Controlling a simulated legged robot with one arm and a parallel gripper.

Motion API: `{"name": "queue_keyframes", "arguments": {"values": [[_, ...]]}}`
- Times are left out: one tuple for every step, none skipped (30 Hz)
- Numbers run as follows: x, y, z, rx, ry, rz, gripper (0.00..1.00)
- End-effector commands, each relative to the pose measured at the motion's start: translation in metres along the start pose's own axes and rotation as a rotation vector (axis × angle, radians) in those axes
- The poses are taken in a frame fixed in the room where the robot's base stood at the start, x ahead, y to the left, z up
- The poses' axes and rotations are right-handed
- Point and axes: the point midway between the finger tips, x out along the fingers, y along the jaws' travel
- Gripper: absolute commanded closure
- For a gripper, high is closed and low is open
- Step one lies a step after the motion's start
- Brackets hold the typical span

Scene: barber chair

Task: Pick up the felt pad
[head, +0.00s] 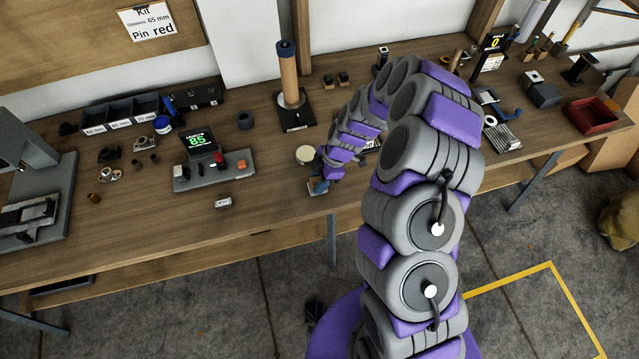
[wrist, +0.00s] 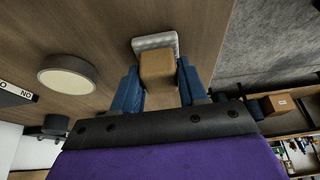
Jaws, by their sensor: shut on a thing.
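My gripper (wrist: 158,82) is shut on a tan block in the wrist view, with one blue finger on each side. In the head view, my gripper (head: 318,187) is at the bench's front edge, right of the middle of the bench's left half. The felt pad is not clearly visible there, hidden by the gripper and arm. I cannot tell whether it touches the bench.
A round dark tin with a cream top (head: 306,154) stands close beside my gripper and also shows in the wrist view (wrist: 68,80). A post on a black base (head: 289,90) stands behind.

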Motion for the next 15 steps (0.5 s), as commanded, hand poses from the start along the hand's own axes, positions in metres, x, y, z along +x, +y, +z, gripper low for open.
{"name": "queue_keyframes", "arguments": {"values": [[0.001,0.000,-0.002,-0.002,-0.001,-0.002,0.87],[0.001,0.000,-0.002,-0.002,-0.002,-0.002,0.88],[0.001,0.000,-0.001,-0.002,-0.001,-0.003,0.88],[0.001,0.000,-0.001,-0.002,0.000,-0.003,0.88],[0.001,-0.001,0.000,-0.002,0.001,-0.003,0.88],[0.001,-0.001,0.001,-0.001,0.002,-0.004,0.88],[0.000,-0.001,0.002,-0.001,0.004,-0.004,0.88],[0.000,-0.001,0.002,-0.001,0.004,-0.004,0.88],[-0.001,-0.001,0.003,-0.001,0.005,-0.004,0.88],[-0.002,-0.002,0.003,-0.001,0.006,-0.004,0.88],[-0.003,-0.002,0.004,-0.001,0.007,-0.004,0.88],[-0.005,-0.002,0.004,-0.002,0.008,-0.003,0.88],[-0.007,-0.002,0.003,-0.002,0.008,-0.003,0.88],[-0.009,-0.002,0.002,-0.003,0.008,-0.002,0.88],[-0.013,-0.002,0.001,-0.003,0.008,-0.001,0.88]]}}
